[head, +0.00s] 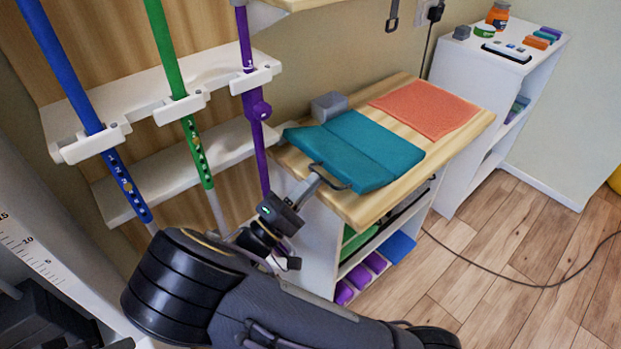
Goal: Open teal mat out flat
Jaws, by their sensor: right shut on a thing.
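The teal mat (364,139) lies on the wooden top of a low cabinet (463,130). A crease runs across it between two panels. The near panel's front edge looks thick, and I cannot tell whether layers are doubled there. My right gripper (331,181) reaches in from the lower left and is shut on the mat's front edge, at its left part. The fingertips are small and partly hidden against the mat. My left gripper is not in view.
A coral mat (425,108) lies behind the teal mat, and a grey block (329,107) stands at its back left. Blue (64,65), green (166,48) and purple (245,45) poles stand in a rack at left. A cable (508,283) crosses the floor.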

